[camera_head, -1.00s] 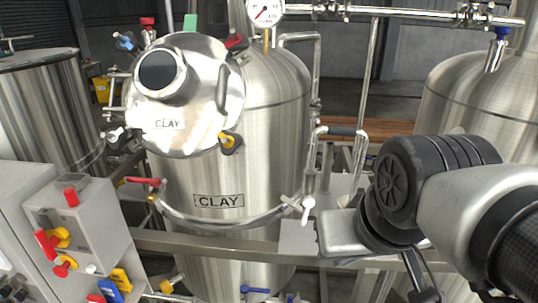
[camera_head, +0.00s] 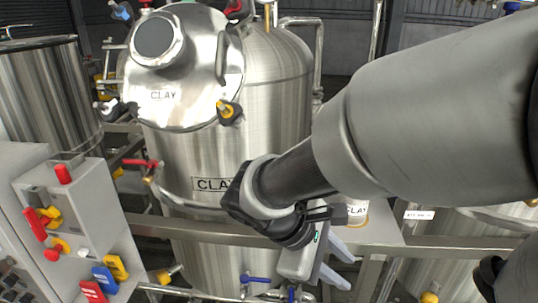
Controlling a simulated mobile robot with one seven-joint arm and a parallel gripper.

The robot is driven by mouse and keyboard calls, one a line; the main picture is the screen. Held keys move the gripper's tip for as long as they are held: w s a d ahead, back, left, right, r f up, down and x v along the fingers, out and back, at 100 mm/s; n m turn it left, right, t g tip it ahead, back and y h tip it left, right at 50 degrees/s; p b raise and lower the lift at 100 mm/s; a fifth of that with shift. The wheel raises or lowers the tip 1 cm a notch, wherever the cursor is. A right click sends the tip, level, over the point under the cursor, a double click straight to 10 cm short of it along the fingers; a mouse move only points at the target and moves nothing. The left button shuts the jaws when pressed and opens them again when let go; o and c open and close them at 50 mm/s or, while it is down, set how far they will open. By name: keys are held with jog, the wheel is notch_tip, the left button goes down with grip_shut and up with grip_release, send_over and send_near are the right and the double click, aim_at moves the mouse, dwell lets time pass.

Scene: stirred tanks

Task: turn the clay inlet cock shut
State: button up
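The steel tank labelled CLAY (camera_head: 285,135) stands in the middle, with its round lid raised at the upper left. A cock with a red lever (camera_head: 140,162) shows on the tank's left side. Low in front is a blue-handled cock (camera_head: 256,279), left of my gripper. No readable tag shows which cock is the inlet. My gripper (camera_head: 348,270) is in front of the tank's lower right, its two pale fingers apart and empty, pointing right and down.
A grey control box (camera_head: 80,215) with red, yellow and blue parts stands at the left. A horizontal steel rail (camera_head: 190,231) crosses in front of the tank. Another tank (camera_head: 50,95) is at the far left.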

jog(key=w+a+f+n+t+h+b, duration=0.2)
jog(key=w+a+n+t, duration=0.35)
jog(key=a+n, duration=0.2)
jog(key=w+a+f+n+t+h+b, duration=0.1)
jog(key=w+a+n+t+h+b, duration=0.15)
jog(key=w+a+n+t, duration=0.4)
jog(key=b+x, duration=0.1)
jog(key=x, duration=1.4)
jog(key=shift+s+d+f, duration=0.1)
jog(key=shift+d+f, duration=0.05)
jog(key=shift+d, duration=0.15)
grip_shut()
